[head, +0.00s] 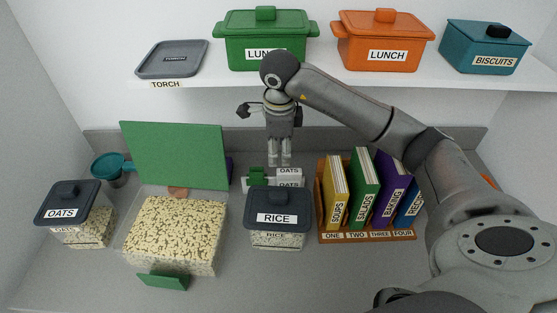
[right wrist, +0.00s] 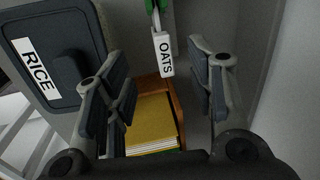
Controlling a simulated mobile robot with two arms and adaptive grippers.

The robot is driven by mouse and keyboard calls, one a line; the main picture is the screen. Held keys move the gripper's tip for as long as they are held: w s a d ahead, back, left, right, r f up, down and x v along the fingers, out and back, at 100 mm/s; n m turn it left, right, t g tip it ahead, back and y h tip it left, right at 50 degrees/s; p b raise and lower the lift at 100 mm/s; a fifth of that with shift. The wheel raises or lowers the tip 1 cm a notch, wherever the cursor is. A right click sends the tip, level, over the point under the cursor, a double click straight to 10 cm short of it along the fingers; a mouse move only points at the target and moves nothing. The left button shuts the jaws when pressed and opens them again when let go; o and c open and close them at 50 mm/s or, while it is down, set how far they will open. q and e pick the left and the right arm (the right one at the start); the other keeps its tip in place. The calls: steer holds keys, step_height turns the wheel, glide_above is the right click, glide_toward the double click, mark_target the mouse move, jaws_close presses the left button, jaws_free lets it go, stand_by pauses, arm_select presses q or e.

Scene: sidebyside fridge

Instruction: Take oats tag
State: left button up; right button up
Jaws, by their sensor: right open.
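My right gripper (head: 279,163) points down, just above and slightly left of the tag. In the right wrist view its fingers (right wrist: 160,85) are spread apart with nothing between their pads. My left gripper is not in view.
The rice container (head: 278,205) stands in front of the tag. A book rack (head: 368,237) is to the right. A clear oats-filled bin (head: 175,232) with a raised green lid and an oats jar (head: 67,200) are left. A shelf (head: 200,80) with lidded pots is above.

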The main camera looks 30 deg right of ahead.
mark_target(278, 172)
steer(key=f, duration=0.4)
steer(key=w+f+p, duration=0.1)
steer(key=f, duration=0.7)
steer(key=shift+w+d+f+p, duration=0.2)
steer(key=shift+d+f+p, duration=0.1)
steer(key=shift+d, duration=0.1)
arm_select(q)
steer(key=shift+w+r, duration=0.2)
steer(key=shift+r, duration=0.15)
arm_select(e)
steer(key=shift+f, duration=0.4)
steer(key=shift+w+r, duration=0.1)
jaws_close()
